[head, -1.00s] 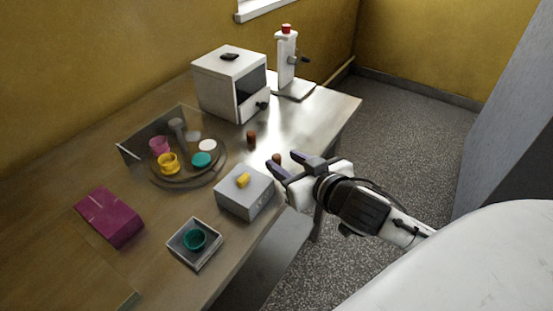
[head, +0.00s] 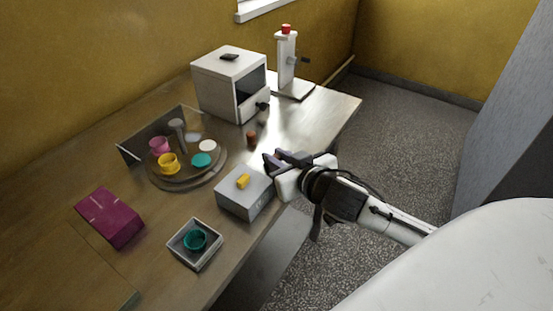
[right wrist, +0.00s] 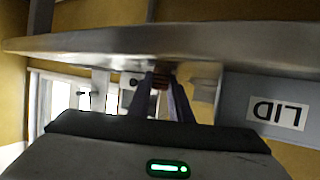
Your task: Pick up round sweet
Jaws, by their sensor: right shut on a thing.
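My right gripper (head: 272,159) is at the table's right edge, just behind the grey box. Its fingers also show in the right wrist view (right wrist: 162,88), shut on a small brown round sweet (right wrist: 160,81) between the fingertips. The held sweet is hidden by the fingers in the head view. Whether it still touches the table I cannot tell. Another brown, upright, short cylindrical sweet (head: 251,138) stands on the table, a little beyond the gripper and apart from it. My left gripper is not in view.
The grey box (head: 240,203) with a yellow knob (head: 243,181) sits close to my gripper; a LID label (right wrist: 279,113) shows in the wrist view. A round tray (head: 219,168) with cups, a white cabinet (head: 216,84), an open box (head: 207,262) and a magenta box (head: 110,217) stand around.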

